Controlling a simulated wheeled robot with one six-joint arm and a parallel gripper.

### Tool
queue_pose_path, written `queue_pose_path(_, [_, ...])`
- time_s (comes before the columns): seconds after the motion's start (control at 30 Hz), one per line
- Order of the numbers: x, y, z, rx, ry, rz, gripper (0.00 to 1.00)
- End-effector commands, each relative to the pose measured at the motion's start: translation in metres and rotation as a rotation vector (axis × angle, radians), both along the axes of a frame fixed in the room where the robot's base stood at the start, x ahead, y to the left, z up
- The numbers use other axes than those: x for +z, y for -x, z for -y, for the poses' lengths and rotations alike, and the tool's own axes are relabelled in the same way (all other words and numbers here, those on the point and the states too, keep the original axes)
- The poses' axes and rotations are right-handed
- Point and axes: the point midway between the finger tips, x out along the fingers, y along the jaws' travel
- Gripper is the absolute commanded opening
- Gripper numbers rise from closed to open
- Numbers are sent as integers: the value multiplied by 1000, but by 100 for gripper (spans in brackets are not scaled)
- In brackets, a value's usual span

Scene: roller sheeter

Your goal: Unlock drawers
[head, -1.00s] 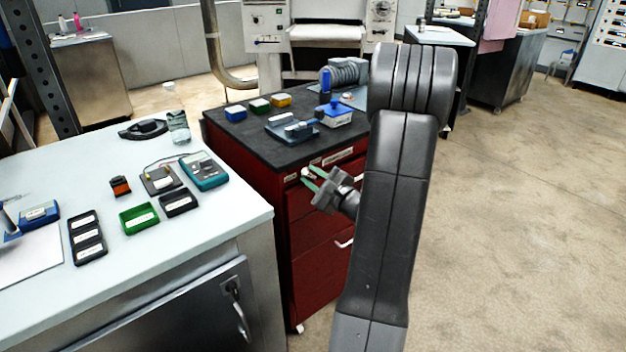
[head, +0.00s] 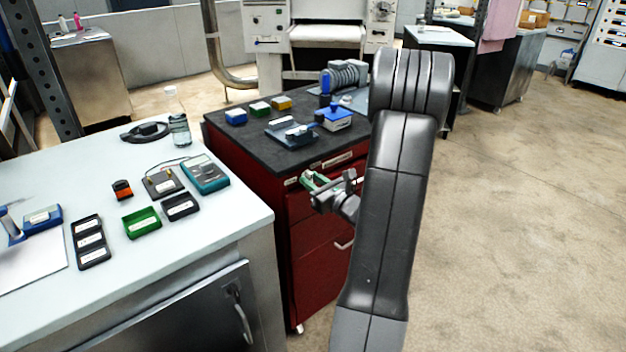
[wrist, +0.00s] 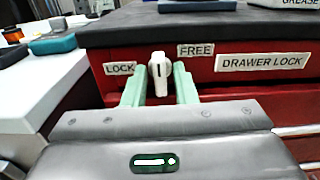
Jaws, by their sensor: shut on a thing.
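The red drawer cabinet (head: 325,255) has a dark top. The white drawer lock knob (wrist: 160,72) sits high on its red front in the wrist view. Its handle stands about upright, with a short dark mark on it. A LOCK label (wrist: 120,68) is to its left, a FREE label (wrist: 196,50) to its upper right, and a DRAWER LOCK label (wrist: 262,62) further right. My gripper (head: 307,179) is at the cabinet's upper left front corner. Its green fingers (wrist: 158,84) are shut on the knob, one on each side. My arm hides part of the cabinet front in the head view.
A pale workbench (head: 240,220) stands close on the left, with several small trays, a teal meter (head: 204,173) and a bottle (head: 179,125). Several small boxes and tools lie on the cabinet top (head: 250,140). The floor (head: 520,220) to the right is clear.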

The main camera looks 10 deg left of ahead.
Motion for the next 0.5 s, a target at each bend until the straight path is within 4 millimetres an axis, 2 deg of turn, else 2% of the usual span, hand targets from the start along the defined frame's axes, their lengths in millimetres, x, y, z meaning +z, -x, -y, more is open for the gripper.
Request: queue_pose_path(0.5, [-2,1,0,0,-26,-40,3])
